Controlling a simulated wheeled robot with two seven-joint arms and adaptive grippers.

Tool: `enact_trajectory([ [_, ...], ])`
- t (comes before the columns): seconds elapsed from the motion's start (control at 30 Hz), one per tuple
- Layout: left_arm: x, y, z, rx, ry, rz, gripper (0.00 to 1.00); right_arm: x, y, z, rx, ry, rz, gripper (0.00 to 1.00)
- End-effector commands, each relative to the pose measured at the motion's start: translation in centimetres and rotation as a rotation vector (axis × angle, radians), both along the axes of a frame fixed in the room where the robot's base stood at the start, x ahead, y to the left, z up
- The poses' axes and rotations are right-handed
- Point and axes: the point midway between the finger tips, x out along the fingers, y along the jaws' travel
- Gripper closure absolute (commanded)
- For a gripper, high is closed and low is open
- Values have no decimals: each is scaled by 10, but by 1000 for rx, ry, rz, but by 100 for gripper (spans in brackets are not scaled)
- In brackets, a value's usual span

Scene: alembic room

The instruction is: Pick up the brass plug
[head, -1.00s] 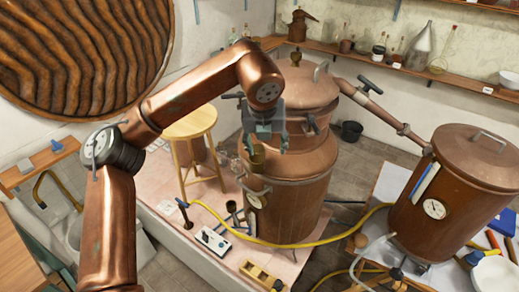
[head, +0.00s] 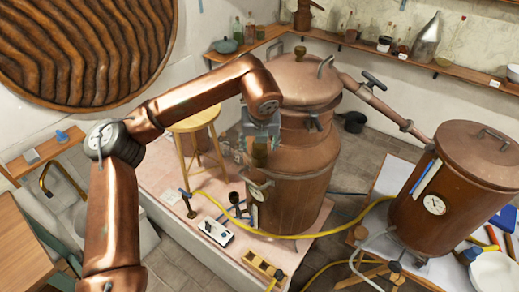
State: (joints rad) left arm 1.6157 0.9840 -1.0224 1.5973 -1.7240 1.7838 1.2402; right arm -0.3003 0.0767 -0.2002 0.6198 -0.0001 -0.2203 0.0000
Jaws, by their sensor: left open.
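A small brown-gold cylinder (head: 260,154), which looks like the brass plug, shows in the head view at the left side of the large copper still (head: 298,185). My left gripper (head: 261,142) is open, pointing down right at this cylinder. Its grey fingers overlap the cylinder's upper part in the picture. I cannot tell whether they touch it or stand in front of it. The cylinder's lower end and what it rests on are hard to make out. My right gripper is not in view.
The still's domed lid carries a small knob (head: 300,52), and a pipe (head: 372,98) runs to a second copper vessel (head: 445,185). A wooden stool (head: 196,125) stands left of the still. A white box (head: 216,232) and a yellow hose (head: 330,229) lie in front.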

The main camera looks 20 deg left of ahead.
Motion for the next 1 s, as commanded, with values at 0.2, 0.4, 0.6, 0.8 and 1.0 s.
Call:
enact_trajectory([
  [0.2,0,0,0,0,1,0,55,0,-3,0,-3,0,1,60],
  [0.4,0,0,0,0,1,0,69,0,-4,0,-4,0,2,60],
  [0.6,0,0,0,0,1,0,83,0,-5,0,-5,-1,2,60],
  [0.8,0,0,1,-1,0,0,94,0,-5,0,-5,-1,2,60],
  [1.0,0,0,1,-1,0,0,94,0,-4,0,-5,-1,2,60],
])
